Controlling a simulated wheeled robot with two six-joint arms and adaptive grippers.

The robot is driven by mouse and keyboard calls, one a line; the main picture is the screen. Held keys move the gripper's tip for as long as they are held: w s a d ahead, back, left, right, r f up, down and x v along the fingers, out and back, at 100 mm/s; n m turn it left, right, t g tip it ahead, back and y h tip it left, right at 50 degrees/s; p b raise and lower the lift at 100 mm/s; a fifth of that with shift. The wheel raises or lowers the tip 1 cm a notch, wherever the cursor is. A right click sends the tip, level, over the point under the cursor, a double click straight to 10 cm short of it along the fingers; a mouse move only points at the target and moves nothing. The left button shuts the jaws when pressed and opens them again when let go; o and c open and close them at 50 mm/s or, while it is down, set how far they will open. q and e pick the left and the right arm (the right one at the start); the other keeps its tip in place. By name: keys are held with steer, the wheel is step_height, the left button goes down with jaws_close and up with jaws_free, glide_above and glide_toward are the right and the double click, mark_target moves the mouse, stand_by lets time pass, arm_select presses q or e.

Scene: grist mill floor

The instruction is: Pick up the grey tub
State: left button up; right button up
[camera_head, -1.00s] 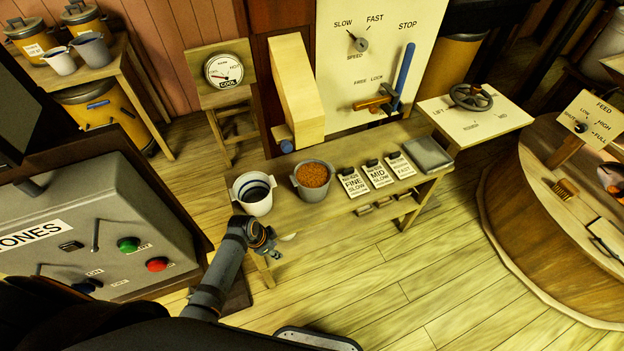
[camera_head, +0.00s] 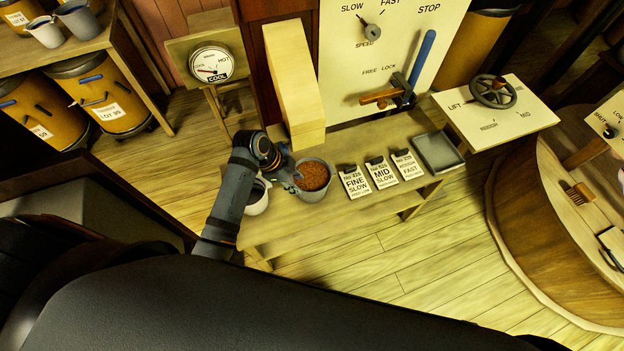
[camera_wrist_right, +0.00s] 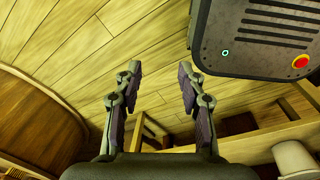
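The grey tub (camera_head: 314,192), full of brown grain, stands upright on the wooden bench (camera_head: 290,232). My left gripper (camera_head: 291,180) is at the tub's left rim, with its fingers small and partly hidden by the wrist. I cannot tell whether they touch the tub or how far apart they are. A white tub (camera_head: 257,203) stands just left of it, largely covered by my left arm. My right gripper (camera_wrist_right: 159,76) is open and empty in the right wrist view, with floorboards beyond its fingers.
Three labelled cards (camera_head: 382,174) and a grey tray (camera_head: 438,152) lie on the bench to the right. A cream wooden chute (camera_head: 294,85) rises behind the tub. A lever panel (camera_head: 385,55) stands at the back. The floor in front is clear.

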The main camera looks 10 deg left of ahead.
mark_target(309, 194)
arm_select(q)
steer(key=x, duration=1)
steer(key=shift+d+f, duration=0.1)
steer(key=shift+f, duration=0.05)
steer(key=shift+c, duration=0.6)
jaws_close()
arm_select(e)
steer(key=w, duration=0.3)
steer(key=shift+a+t, duration=0.1)
steer(key=shift+t, duration=0.2)
